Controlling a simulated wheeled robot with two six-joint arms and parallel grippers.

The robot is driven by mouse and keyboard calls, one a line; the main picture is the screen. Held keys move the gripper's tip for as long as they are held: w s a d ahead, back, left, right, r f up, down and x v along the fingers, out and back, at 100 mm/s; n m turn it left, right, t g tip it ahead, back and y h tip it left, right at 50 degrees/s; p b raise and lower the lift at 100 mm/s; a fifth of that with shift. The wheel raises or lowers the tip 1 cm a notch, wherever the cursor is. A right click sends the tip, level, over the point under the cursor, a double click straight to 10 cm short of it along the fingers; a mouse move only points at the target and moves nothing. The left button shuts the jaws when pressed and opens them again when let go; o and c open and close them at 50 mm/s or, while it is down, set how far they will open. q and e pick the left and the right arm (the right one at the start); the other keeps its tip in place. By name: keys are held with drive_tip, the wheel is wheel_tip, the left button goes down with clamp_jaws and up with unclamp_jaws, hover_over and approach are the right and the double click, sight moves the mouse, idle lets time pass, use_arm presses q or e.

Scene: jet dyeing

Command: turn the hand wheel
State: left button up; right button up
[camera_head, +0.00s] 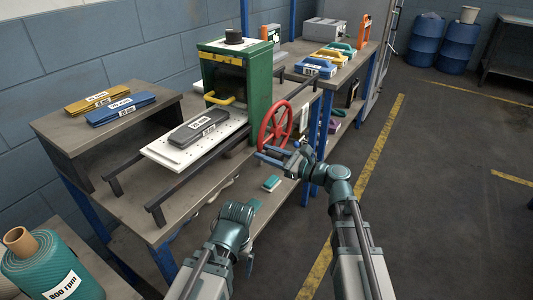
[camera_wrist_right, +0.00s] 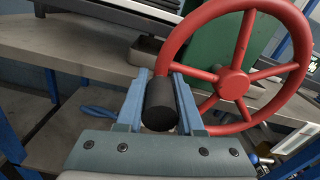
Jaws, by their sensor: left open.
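The red hand wheel (camera_head: 276,125) stands upright on the front of the green press-like machine (camera_head: 258,95). It fills the upper right of the right wrist view (camera_wrist_right: 232,82) and has a black cylindrical handle (camera_wrist_right: 160,105) near its rim. My right gripper (camera_head: 268,153) is at the lower left of the wheel. In the wrist view its two blue fingers (camera_wrist_right: 160,95) lie on both sides of the handle and appear shut on it. My left gripper (camera_head: 240,210) is lower, in front of the bench and apart from the wheel. Its fingers are hardly visible.
A white plate (camera_head: 170,155) with a grey block (camera_head: 199,128) lies on dark rails left of the machine. Blue and yellow slabs (camera_head: 120,108) sit on a raised shelf. A teal roll (camera_head: 50,265) stands at lower left. The floor at right (camera_head: 430,200) is clear.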

clamp_jaws()
idle(1.0)
